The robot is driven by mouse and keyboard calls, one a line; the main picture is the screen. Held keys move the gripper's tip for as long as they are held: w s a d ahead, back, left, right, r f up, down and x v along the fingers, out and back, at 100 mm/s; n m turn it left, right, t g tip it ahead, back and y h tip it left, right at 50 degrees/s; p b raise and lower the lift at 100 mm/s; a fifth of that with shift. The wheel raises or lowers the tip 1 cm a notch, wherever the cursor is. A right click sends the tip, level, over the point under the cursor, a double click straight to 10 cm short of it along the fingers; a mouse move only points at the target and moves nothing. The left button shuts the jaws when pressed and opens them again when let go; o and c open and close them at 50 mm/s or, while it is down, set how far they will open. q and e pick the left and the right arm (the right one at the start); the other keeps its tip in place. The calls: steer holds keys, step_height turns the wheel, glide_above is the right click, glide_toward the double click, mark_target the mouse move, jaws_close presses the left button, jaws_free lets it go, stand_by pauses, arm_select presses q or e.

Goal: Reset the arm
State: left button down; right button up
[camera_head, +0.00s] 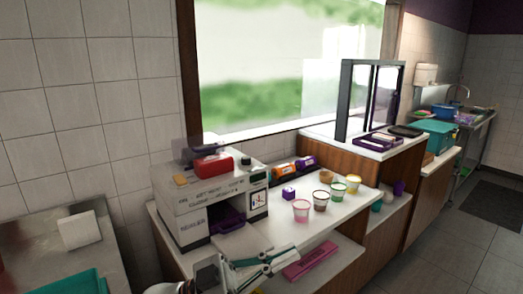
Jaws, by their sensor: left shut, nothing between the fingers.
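My left gripper (284,257) comes in from the bottom, reaching right in front of the white counter (262,236). Its fingers are shut and hold nothing. My right gripper is out of view. Several small cups stand on the counter beyond the left gripper: a pink cup (301,210), a dark-rimmed cup (320,200), a green cup (338,191) and a yellow cup (352,184).
A white machine (205,205) with a red item (213,166) on top stands left of the cups. A pink box (310,262) lies on the shelf below. A framed stand (345,100) rises at the back. The counter front between machine and cups looks clear.

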arm_select(q)
steer(key=w+a+f+n+t+y, duration=0.3)
steer(key=a+f+n+t+y, duration=0.35)
steer(key=f, duration=0.35)
steer(key=w+a+f+n+t+y, duration=0.2)
steer(key=a+f+n+t+y, duration=0.4)
steer(key=f, duration=0.3)
steer(key=s+a+f+g+y, duration=0.1)
steer(key=s+a+f, duration=0.3)
steer(key=f, duration=0.4)
steer(key=s+a+f+n+g+y, duration=0.1)
steer(key=s+a+f+g+y, duration=0.1)
steer(key=s+a+f+y, duration=0.2)
steer(key=s+a+f+n+g+y, duration=0.1)
steer(key=s+a+f, duration=0.3)
steer(key=s+f, duration=0.4)
step_height(320, 180, down, 6)
steer(key=shift+s+r+g+y, duration=0.1)
steer(key=shift+s+g+y, duration=0.1)
steer(key=shift+g+y, duration=0.5)
